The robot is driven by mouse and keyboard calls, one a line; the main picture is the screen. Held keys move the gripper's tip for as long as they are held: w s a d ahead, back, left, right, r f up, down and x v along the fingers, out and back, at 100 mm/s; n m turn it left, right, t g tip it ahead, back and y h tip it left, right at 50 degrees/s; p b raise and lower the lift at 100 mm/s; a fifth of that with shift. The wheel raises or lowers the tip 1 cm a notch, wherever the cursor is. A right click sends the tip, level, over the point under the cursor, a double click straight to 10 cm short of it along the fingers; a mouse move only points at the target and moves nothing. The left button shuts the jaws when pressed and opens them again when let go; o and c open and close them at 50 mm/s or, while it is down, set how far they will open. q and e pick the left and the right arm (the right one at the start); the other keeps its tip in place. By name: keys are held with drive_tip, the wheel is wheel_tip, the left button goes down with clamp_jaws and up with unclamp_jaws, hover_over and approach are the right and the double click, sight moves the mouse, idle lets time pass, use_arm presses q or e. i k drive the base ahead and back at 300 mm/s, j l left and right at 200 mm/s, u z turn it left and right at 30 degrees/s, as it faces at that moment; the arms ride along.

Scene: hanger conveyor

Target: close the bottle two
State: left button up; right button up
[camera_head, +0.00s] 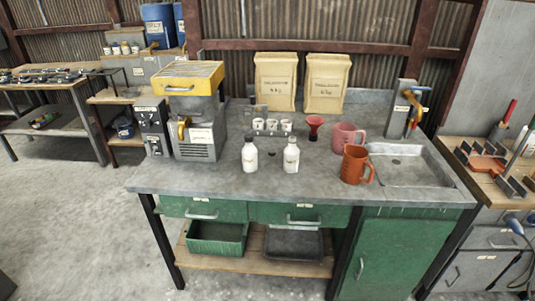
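Two small white bottles stand upright on the grey worktop, near its front edge. The left bottle (250,157) and the right bottle (291,158) are a short gap apart. At this size I cannot tell whether either top is a cap or an open mouth, nor which one is bottle two. No loose cap can be made out. Neither of my grippers is in view.
A yellow-topped machine (190,110) stands left of the bottles. Small white cups (272,125) and a red funnel (315,124) are behind them. A pink mug (343,136) and an orange mug (354,165) stand right, beside the sink (410,168). The worktop (220,180) is clear in front.

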sight(291, 157)
drive_tip(key=i+j+u, duration=0.1)
drive_tip(key=i+u, duration=0.4)
drive_tip(key=u, duration=0.25)
